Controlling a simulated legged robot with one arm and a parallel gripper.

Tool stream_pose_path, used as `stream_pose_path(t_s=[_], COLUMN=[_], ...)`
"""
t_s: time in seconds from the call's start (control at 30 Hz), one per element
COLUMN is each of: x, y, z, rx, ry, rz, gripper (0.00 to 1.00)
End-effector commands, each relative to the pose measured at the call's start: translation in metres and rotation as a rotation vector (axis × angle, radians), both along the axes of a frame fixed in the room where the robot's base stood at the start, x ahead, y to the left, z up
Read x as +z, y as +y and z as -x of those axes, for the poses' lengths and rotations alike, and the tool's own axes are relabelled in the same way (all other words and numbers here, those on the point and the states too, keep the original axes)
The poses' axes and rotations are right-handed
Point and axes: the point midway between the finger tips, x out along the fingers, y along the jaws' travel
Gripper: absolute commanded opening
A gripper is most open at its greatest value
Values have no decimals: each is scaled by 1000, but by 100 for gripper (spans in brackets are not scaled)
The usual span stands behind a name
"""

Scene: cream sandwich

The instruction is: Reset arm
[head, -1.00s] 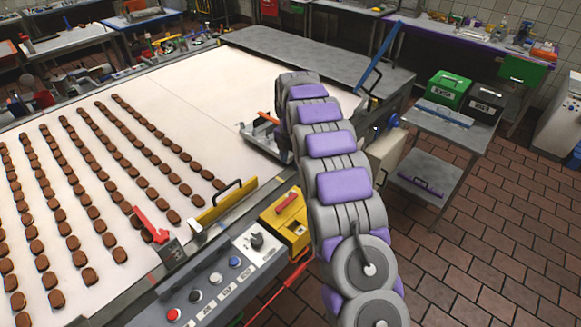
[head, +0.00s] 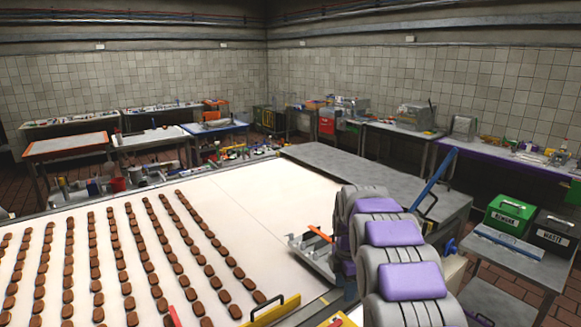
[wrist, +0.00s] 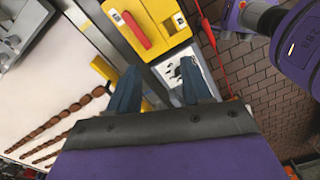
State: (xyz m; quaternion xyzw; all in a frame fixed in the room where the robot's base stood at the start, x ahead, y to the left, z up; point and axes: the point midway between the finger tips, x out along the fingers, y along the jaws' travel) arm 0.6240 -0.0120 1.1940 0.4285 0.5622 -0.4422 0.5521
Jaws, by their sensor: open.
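My arm, grey with purple pads, rises at the lower right of the head view beside the white conveyor (head: 250,205). The gripper itself is not visible there. In the wrist view my gripper (wrist: 160,82) shows two blue fingers spread apart with nothing between them. It is open and empty, above the edge of the machine. A yellow box (wrist: 160,50) with a red handle (wrist: 133,30) lies beyond the fingertips. A pale panel with dark markings (wrist: 172,72) shows between the fingers.
Rows of brown biscuits (head: 127,288) lie on the conveyor's left part. A metal tray with an orange handle (head: 312,254) sits at its right edge.

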Motion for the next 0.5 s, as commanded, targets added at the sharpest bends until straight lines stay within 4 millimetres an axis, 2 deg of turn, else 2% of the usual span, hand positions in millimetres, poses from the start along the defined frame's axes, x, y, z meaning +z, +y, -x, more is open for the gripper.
stream_pose_path(t_s=[0.03, 0.2, 0.5], x=[7, 25, 44], y=[0, 2, 4], z=[15, 63, 158], rx=[-62, -289, -686], ry=[3, 19, 46], rz=[2, 12, 36], gripper=[49, 49, 49])
